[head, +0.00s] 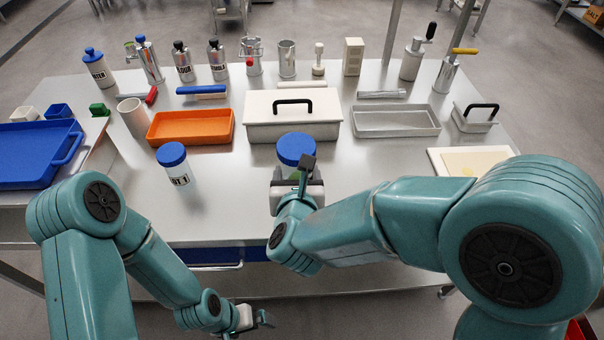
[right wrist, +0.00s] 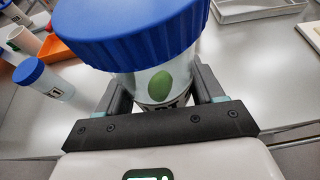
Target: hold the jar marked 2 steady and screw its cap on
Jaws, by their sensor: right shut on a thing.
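A white jar with a blue cap (head: 295,148) stands at the front middle of the table. My right gripper (head: 297,178) is shut on its body, below the cap. In the right wrist view the jar (right wrist: 158,82) sits between both fingers, with a green oval picture and partly covered black lettering; its number is hidden. The blue cap (right wrist: 135,30) is on top of the jar; I cannot tell how tight it is. My left gripper (head: 258,318) is low at the bottom of the head view, away from the jar, its jaws too small to read.
A second blue-capped jar (head: 174,165), marked 1, stands to the left. Behind are an orange tray (head: 190,142), a white lidded box (head: 262,128) and a grey tray (head: 396,133). Bottles and tools line the back. The table front between the two jars is clear.

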